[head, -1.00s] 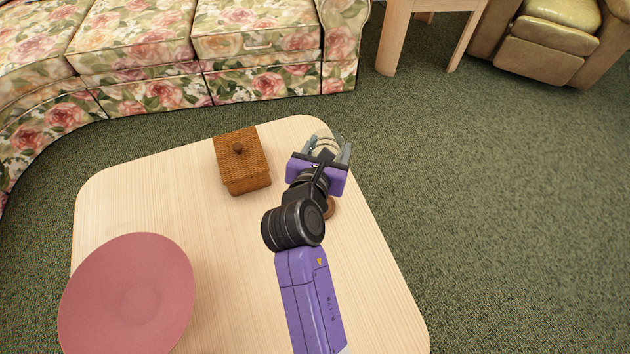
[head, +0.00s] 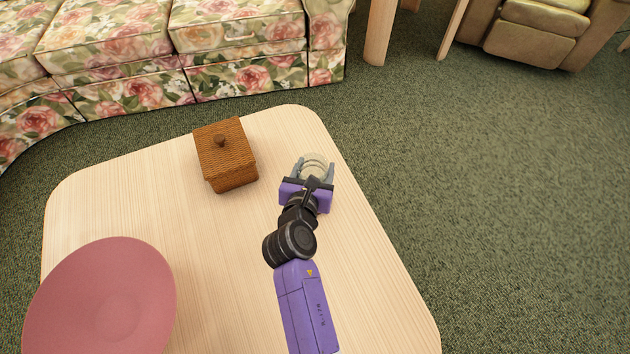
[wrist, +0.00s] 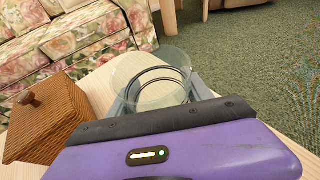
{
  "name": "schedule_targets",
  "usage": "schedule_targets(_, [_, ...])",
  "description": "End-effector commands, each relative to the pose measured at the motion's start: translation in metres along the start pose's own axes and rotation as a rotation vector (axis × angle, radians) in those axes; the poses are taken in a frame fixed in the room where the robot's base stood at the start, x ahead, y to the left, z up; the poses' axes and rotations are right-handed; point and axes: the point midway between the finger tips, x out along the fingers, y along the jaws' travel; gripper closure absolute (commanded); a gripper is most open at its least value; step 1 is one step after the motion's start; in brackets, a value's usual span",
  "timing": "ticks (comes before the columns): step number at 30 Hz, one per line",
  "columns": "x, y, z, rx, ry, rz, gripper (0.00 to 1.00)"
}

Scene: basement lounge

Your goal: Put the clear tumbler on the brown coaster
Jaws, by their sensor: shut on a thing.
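The clear tumbler (head: 315,160) is see-through and sits between the fingers of my gripper (head: 316,170), near the far right edge of the wooden table. My gripper is shut on it. In the wrist view the tumbler (wrist: 150,78) looks upright, its round rim open, with dark rings showing through it. I cannot tell whether its base touches the table. The brown coaster is not visible now; my gripper and wrist cover the area where a bit of brown showed earlier.
The pale wooden table (head: 240,255) carries a wicker box with a lid (head: 228,165), left of my gripper, and a large pink dish (head: 105,300) at front left. The tabletop between them is clear. A floral sofa (head: 240,55) stands beyond the table.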

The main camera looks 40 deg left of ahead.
Motion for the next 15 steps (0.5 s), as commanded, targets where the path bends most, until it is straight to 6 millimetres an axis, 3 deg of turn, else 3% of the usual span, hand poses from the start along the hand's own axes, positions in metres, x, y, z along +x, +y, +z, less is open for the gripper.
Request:
schedule_targets(10, [0.016,0.001,-0.038,-0.001,0.0,0.001,0.91])
schedule_targets(15, [0.017,0.001,-0.039,0.001,-0.002,0.001,0.91])
